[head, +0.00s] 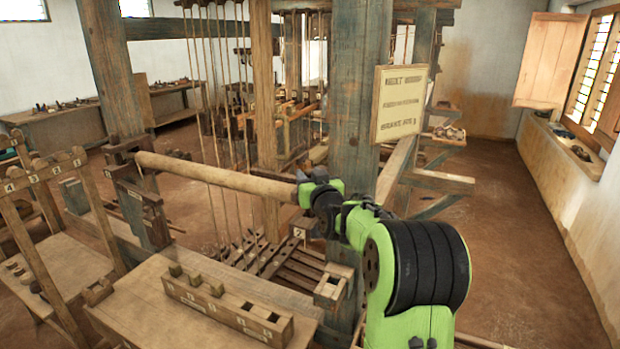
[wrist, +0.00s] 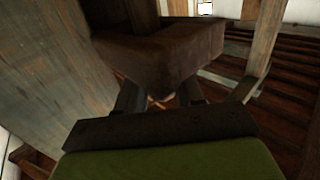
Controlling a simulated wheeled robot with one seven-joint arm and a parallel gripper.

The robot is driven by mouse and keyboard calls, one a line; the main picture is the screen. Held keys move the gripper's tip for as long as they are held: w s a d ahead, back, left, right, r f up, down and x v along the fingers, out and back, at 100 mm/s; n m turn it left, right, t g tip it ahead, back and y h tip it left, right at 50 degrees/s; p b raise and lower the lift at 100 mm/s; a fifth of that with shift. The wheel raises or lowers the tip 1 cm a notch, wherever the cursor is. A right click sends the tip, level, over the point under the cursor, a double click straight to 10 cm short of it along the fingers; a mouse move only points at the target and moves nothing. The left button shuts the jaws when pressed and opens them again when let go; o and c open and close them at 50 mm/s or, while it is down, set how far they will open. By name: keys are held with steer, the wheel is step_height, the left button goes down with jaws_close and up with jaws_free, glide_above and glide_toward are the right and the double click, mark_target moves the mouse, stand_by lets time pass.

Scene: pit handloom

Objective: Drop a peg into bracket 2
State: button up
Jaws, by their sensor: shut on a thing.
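My gripper (head: 304,182) is beside the right end of the pale round beam, in front of the blue-grey post. It also shows in the wrist view (wrist: 158,100), where both fingers come up against a dark brown wooden piece (wrist: 170,48). I cannot tell whether this piece is a peg or part of a bracket. A white tag marked 2 (head: 298,233) sits below my gripper; the bracket there is mostly hidden. A long peg rack (head: 215,309) on the front bench holds several square openings.
The round beam (head: 215,178) crosses to a dark bracket (head: 145,195) on the left. The blue-grey post (head: 352,150) with a notice board (head: 399,103) stands close to my arm. Hanging cords and a slatted frame (head: 275,262) lie behind the bench. Open floor is at the right.

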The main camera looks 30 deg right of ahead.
steer(key=shift+r, duration=0.1)
steer(key=o, duration=1.2)
steer(key=shift+s, duration=0.1)
steer(key=b+v, duration=0.3)
steer(key=v, duration=1.2)
steer(key=shift+s+a+b, duration=0.2)
steer(key=shift+s+b, duration=0.1)
steer(key=shift+b, duration=0.1)
